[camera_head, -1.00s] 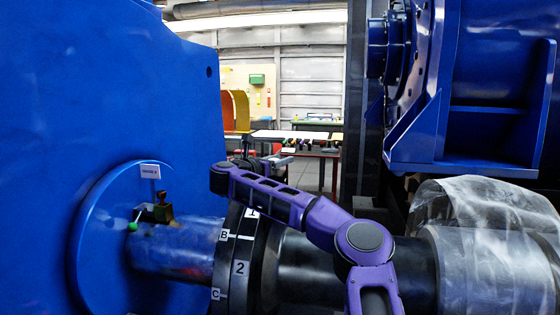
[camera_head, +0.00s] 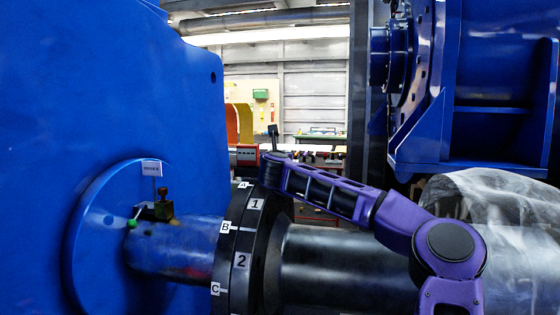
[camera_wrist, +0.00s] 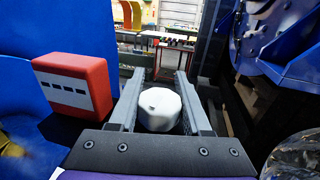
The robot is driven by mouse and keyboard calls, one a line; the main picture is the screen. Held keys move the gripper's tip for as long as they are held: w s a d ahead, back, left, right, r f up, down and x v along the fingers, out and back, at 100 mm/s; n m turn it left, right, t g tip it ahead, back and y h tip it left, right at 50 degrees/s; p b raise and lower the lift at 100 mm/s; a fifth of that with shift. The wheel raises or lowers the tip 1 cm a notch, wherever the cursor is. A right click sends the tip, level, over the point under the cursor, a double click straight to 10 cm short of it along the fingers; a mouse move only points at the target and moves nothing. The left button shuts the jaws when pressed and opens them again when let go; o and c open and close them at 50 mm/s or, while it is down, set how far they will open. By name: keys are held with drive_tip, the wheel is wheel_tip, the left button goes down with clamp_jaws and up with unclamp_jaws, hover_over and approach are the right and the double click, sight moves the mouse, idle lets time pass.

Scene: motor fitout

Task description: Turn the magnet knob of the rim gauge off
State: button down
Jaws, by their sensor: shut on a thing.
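My gripper (camera_wrist: 159,76) is in the wrist view, with a grey finger on each side of a white, many-sided, knob-like piece (camera_wrist: 158,110). The fingers are shut on this piece; I cannot tell for sure that it is the rim gauge's magnet knob. A red box with a pale face and dark squares (camera_wrist: 75,84) stands just left of the fingers. The red box (camera_head: 247,155) also shows in the head view, above the black coupling rim (camera_head: 256,235), beside a thin dark post (camera_head: 273,137). My purple wrist hides the fingers and the white piece there.
The black rim carries letter and number labels, on a shaft (camera_head: 335,268) running right. A blue housing (camera_head: 150,80) stands close on the left. A blue machine (camera_head: 475,100) and clear plastic wrap (camera_head: 500,220) are on the right.

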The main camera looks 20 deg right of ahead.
drive_tip(key=shift+w+a+n+t+y, duration=0.15)
drive_tip(key=shift+n+t+y, duration=0.1)
drive_tip(key=shift+n+y, duration=0.45)
drive_tip(key=shift+s+a+n+t+y, duration=0.1)
drive_tip(key=shift+n+t+y, duration=0.15)
drive_tip(key=shift+n+y, duration=0.45)
drive_tip(key=shift+a+y, duration=0.1)
drive_tip(key=shift+y, duration=0.4)
drive_tip(key=c, duration=0.6)
unclamp_jaws()
drive_tip(key=s, duration=0.5)
drive_tip(key=s+a+b, duration=0.1)
drive_tip(key=s, duration=0.5)
drive_tip(key=s+a, duration=0.1)
drive_tip(key=s, duration=0.5)
drive_tip(key=shift+a, duration=0.25)
